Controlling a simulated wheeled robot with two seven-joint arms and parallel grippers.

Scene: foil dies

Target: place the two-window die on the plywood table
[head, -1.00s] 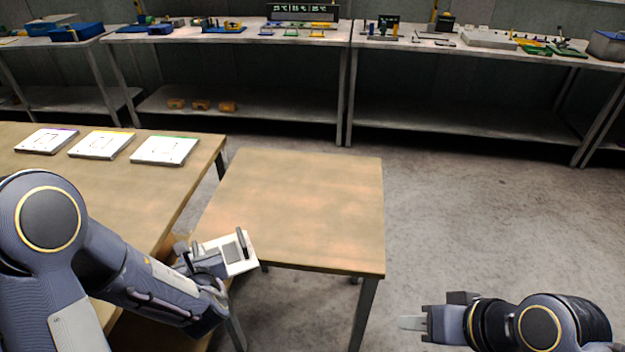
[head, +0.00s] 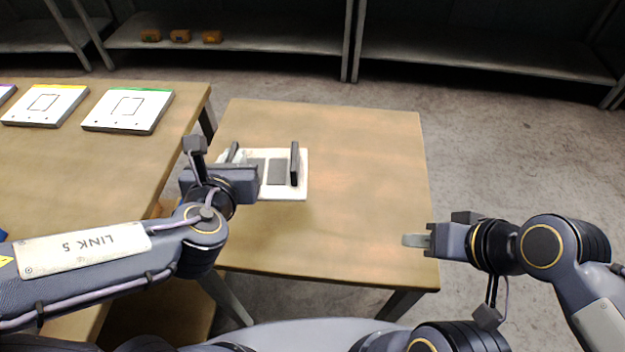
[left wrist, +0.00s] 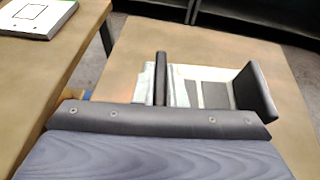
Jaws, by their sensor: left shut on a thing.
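The two-window die is a white plate (head: 285,194) with two dark grey windows, over the left part of the small plywood table (head: 365,170). My left gripper (head: 264,160) is shut on it, with dark fingers standing at either side of the windows. The die also shows in the left wrist view (left wrist: 192,93), partly hidden by the near finger and the gripper body. I cannot tell whether its underside touches the table top. My right gripper (head: 417,240) is over the table's right edge, seen side-on and apart from the die; its opening cannot be made out.
A longer wooden table (head: 60,180) stands at the left with a green-edged white panel (head: 128,110) and a yellow-edged one (head: 44,104). A grey shelf (head: 270,45) with several small orange blocks stands behind. The middle and right of the small table are clear.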

